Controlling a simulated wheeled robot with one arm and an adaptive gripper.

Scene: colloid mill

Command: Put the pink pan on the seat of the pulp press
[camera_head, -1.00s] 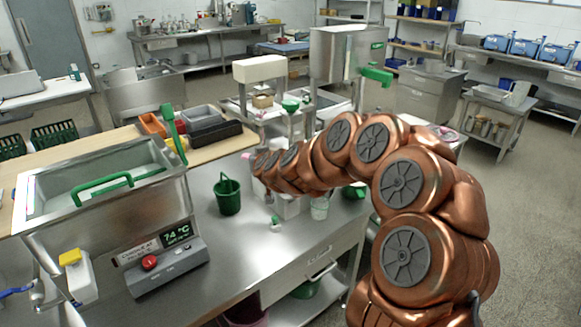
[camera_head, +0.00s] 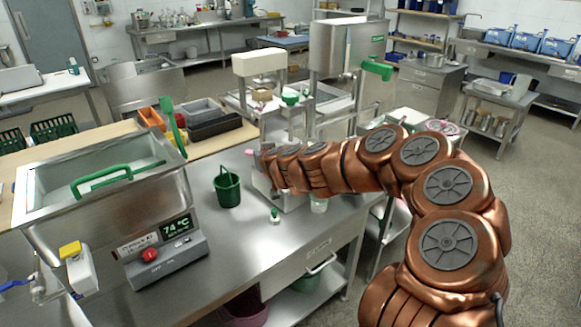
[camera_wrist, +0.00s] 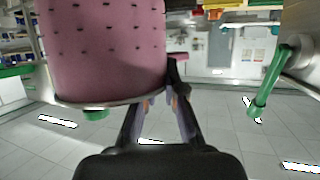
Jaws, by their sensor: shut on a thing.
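The pink pan (camera_wrist: 105,50) fills the upper left of the wrist view, with rows of dark dots on its wall and a pale rim. My gripper (camera_wrist: 165,98) is shut on it at its right side. In the head view my gripper end is small and partly hidden among the copper arm links, and I cannot make out the held pan there. A press-like frame with a white head (camera_head: 258,62) and green knob stands behind my arm's end. I cannot tell for sure that it is the pulp press; its seat is largely hidden by my arm.
A steel machine with a green handle (camera_head: 377,69) rises behind. A heated tank (camera_head: 105,195) is at left. The bench's front middle is clear.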

